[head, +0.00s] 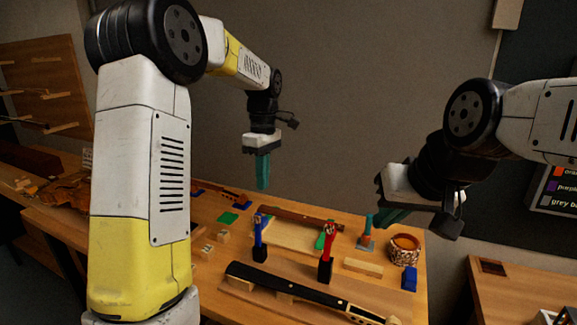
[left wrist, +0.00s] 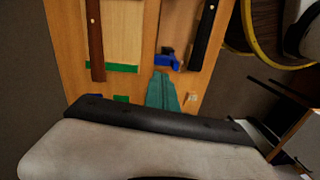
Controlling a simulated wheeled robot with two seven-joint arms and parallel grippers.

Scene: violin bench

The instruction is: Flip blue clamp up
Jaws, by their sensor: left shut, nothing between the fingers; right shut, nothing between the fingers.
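A blue clamp (head: 258,232) stands upright on the bench in the head view, with a black part at its foot. My left gripper (head: 262,186) is shut and empty, its teal fingers pointing down above the bench, apart from this clamp and higher in the picture. In the left wrist view the left gripper's teal fingers (left wrist: 163,80) are together, just below a small blue piece with a dark part (left wrist: 168,62); I cannot tell whether this is the same clamp. My right gripper (head: 388,215) is shut and empty, above the right side of the bench.
A red clamp (head: 327,250) stands to the right of the blue one, with a green piece (head: 320,241) beside it. A black fingerboard (head: 285,285) lies in front. A round patterned container (head: 404,250) and a blue block (head: 410,277) are at the right.

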